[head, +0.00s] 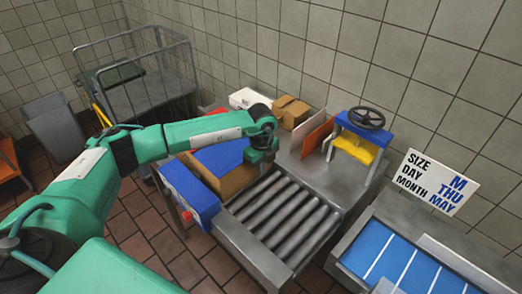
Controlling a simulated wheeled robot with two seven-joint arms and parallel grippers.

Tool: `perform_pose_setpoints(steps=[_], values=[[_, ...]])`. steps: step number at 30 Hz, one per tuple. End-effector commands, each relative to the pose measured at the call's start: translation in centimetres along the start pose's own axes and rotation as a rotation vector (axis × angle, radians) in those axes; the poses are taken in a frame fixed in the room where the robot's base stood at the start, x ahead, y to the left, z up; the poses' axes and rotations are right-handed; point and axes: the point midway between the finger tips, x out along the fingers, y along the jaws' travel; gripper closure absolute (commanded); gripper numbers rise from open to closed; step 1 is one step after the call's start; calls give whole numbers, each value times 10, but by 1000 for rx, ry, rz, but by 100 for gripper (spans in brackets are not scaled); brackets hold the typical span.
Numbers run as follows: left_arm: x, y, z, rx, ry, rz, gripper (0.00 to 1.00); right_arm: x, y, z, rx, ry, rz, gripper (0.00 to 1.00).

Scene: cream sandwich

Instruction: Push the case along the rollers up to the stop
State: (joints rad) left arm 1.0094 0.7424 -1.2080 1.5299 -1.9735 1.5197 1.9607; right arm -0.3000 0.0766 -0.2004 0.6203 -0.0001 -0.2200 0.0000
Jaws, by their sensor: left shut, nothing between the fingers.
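The case (236,181), a brown carton with a blue top, sits at the far left end of the rollers (288,217). The bare rollers run from beside it toward the lower right. My left gripper (261,160) is shut and empty, pointing down at the right end of the case. I cannot tell whether it touches the case. My left forearm covers part of the case's far side. I cannot clearly make out the stop. My right gripper is not in view.
A blue box with a red button (189,194) stands at the left of the rollers. A blue and yellow press with a handwheel (367,118) stands behind. Small cartons (290,111) lie at the back. A blue slatted belt (402,268) is at lower right, a wire cart (150,85) at back left.

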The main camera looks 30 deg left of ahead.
Motion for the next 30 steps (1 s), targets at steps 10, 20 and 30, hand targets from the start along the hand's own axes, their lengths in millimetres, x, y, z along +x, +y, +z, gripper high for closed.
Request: perform_pose_setpoints(steps=[10, 20, 30], values=[[1, 0, 37, -1, 1, 1, 100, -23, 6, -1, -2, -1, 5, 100], [2, 0, 40, 1, 2, 0, 100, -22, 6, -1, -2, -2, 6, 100], [8, 0, 84, -5, -2, -2, 100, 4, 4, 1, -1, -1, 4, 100]])
